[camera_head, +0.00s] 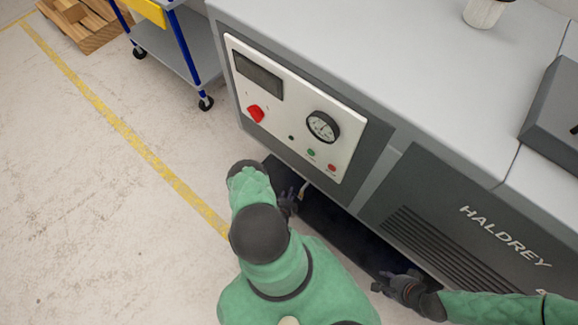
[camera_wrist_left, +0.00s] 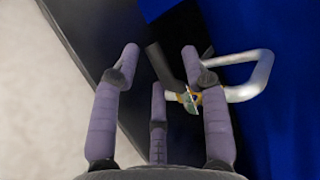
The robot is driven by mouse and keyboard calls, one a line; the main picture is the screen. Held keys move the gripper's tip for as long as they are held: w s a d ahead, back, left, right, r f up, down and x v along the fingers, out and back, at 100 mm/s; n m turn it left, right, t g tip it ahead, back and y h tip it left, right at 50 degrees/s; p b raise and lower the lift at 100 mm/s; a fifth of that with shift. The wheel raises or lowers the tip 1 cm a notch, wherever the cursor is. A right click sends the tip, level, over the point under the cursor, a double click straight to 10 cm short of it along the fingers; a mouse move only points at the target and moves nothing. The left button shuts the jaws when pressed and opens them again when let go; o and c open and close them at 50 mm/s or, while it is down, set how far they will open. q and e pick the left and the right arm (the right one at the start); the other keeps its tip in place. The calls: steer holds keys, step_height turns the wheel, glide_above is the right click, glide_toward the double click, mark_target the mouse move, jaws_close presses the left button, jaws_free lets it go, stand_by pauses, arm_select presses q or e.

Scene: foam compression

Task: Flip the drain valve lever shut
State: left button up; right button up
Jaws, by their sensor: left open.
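The drain valve (camera_wrist_left: 190,98) shows in the left wrist view as a small brass-coloured fitting with a bit of green, next to a bent silver pipe (camera_wrist_left: 255,78). A dark bar (camera_wrist_left: 160,64), which looks like its lever, slants up and left from the fitting. My left gripper (camera_wrist_left: 160,55) is open, with the bar between its purple fingers; I cannot tell if they touch it. In the head view my left gripper (camera_head: 288,201) is low at the machine's front, below the control panel, and my arm hides much there. My right gripper (camera_head: 388,284) is by the lower front; its opening is unclear.
The grey machine (camera_head: 330,45) fills the right side, with a white control panel (camera_head: 290,105) and a vented lower cover (camera_head: 470,220). A blue-legged cart (camera_head: 180,45) and a wooden pallet (camera_head: 85,25) stand at upper left. The floor at left is clear.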

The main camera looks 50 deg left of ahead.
arm_select(q)
steer(key=v, duration=1.1)
stand_by(0.3)
